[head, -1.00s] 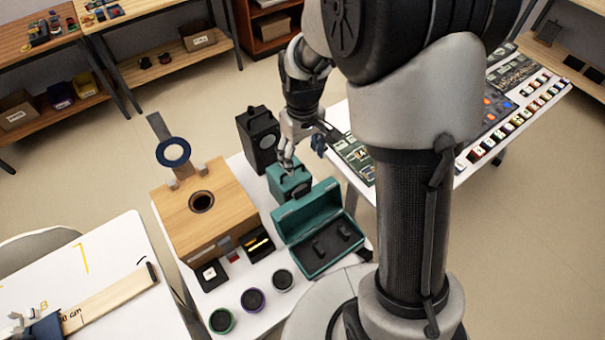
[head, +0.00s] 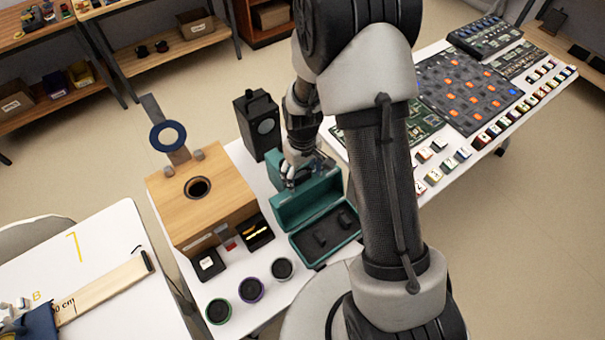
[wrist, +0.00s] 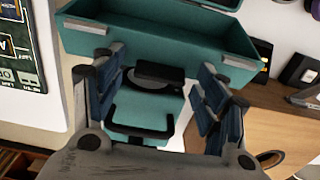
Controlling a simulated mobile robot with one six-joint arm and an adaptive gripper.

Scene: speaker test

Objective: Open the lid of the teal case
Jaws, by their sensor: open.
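The teal case (head: 335,243) sits on the white table with its lid (head: 308,201) standing raised at the back. Dark blocks lie inside its base. My gripper (head: 300,176) is behind the lid, above a smaller teal box-like speaker (head: 274,170), which it mostly hides. In the wrist view, my gripper (wrist: 160,75) is open, with a finger on each side of the teal speaker (wrist: 135,107) and its black handle. The back of the case's lid (wrist: 160,45) spans the top, just beyond the fingertips. I cannot tell whether the fingers touch anything.
A black speaker (head: 257,127) stands behind to the left. A wooden box (head: 203,222) with a round hole is left of the case. Several round drivers (head: 250,290) lie in front. A table with circuit boards (head: 470,95) is at the right, partly behind my arm.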

